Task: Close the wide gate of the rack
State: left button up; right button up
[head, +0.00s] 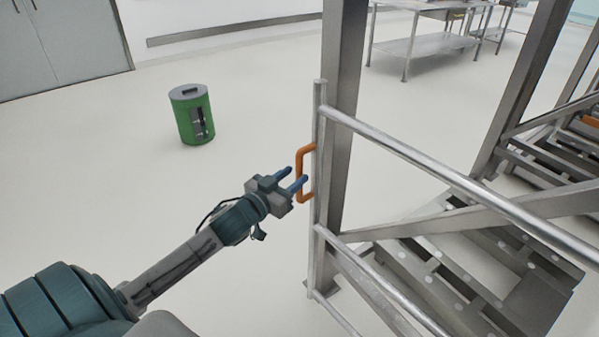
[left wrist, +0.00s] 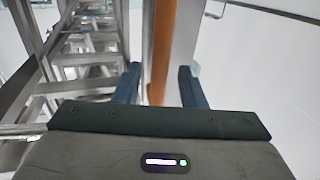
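The gate of the rack (head: 440,178) is a frame of round metal bars with an upright end post (head: 317,150). An orange handle (head: 300,172) is fixed to that post. My left gripper (head: 293,179) is at the handle with its blue fingers apart. In the left wrist view the orange handle (left wrist: 161,50) runs between the two open fingers (left wrist: 157,86); I cannot tell whether either finger touches it. The rack (head: 341,110) has thick metal uprights and stands directly behind the gate's end post. My right gripper is not in view.
A green bin (head: 192,114) stands on the floor at the back left. Metal tables (head: 425,45) stand at the back right. A grey door (head: 75,40) is at the upper left. The floor around the bin is clear. Rack shelving (head: 480,265) fills the right side.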

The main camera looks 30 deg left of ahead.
aim_at(297, 174)
pick_arm(q)
jog(key=shift+w+d, duration=0.2)
jog(key=shift+w, duration=1.35)
grip_shut()
